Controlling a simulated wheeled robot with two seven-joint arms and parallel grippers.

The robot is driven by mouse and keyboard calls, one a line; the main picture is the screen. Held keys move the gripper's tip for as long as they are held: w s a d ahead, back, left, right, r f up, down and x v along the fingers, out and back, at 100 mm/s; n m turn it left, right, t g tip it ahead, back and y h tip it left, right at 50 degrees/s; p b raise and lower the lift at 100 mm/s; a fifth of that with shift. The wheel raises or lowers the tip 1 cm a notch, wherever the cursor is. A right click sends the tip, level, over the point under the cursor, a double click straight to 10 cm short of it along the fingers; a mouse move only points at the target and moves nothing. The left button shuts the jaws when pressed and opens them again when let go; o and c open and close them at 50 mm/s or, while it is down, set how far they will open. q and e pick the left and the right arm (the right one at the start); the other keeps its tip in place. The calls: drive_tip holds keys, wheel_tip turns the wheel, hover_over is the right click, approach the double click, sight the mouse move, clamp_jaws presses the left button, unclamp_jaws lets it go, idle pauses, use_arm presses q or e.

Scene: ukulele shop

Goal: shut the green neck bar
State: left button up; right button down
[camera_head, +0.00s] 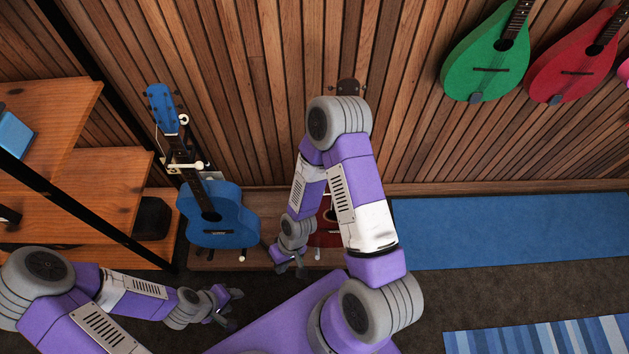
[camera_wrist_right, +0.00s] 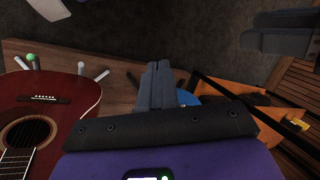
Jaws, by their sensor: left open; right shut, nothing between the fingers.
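No green neck bar can be made out in the head view; the red guitar's neck is mostly hidden behind my right arm. The red guitar's body (camera_head: 325,232) shows partly there, and shows at the left of the right wrist view (camera_wrist_right: 50,103). A green-tipped peg (camera_wrist_right: 30,59) stands by its lower end. A whitish bar (camera_head: 186,166) crosses the neck of the blue guitar (camera_head: 217,214). My right gripper (camera_head: 289,267) is shut and empty, low between the two guitars; its fingers (camera_wrist_right: 160,86) are together. My left gripper (camera_head: 234,303) is open, below the blue guitar.
Wooden shelves (camera_head: 100,185) stand at the left. The guitars rest on a low wooden base (camera_head: 205,258) against the slatted wall. A green instrument (camera_head: 487,57) and a red one (camera_head: 570,65) hang at the upper right. A blue mat (camera_head: 500,230) lies clear on the right.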

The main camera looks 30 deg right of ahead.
drive_tip(key=w+d+r+n+g+h+p, duration=0.1)
drive_tip(key=w+r+n+h, duration=0.35)
drive_tip(key=r, duration=0.45)
drive_tip(key=w+d+r+n+h+p, duration=0.2)
drive_tip(key=w+r+n+h, duration=0.25)
drive_tip(key=r, duration=0.45)
drive_tip(key=w+d+r+n+g+h+p, duration=0.1)
drive_tip(key=w+r+n+h, duration=0.3)
drive_tip(key=r, duration=0.5)
drive_tip(key=s+d+f+n+b, duration=0.1)
drive_tip(key=s+d+f, duration=0.3)
drive_tip(key=d+f, duration=0.4)
drive_tip(key=shift+s+d+y+b, duration=0.15)
drive_tip(key=shift+d+y+b, duration=0.15)
drive_tip(key=shift+d+b, duration=0.65)
drive_tip(key=shift+d+f, duration=0.1)
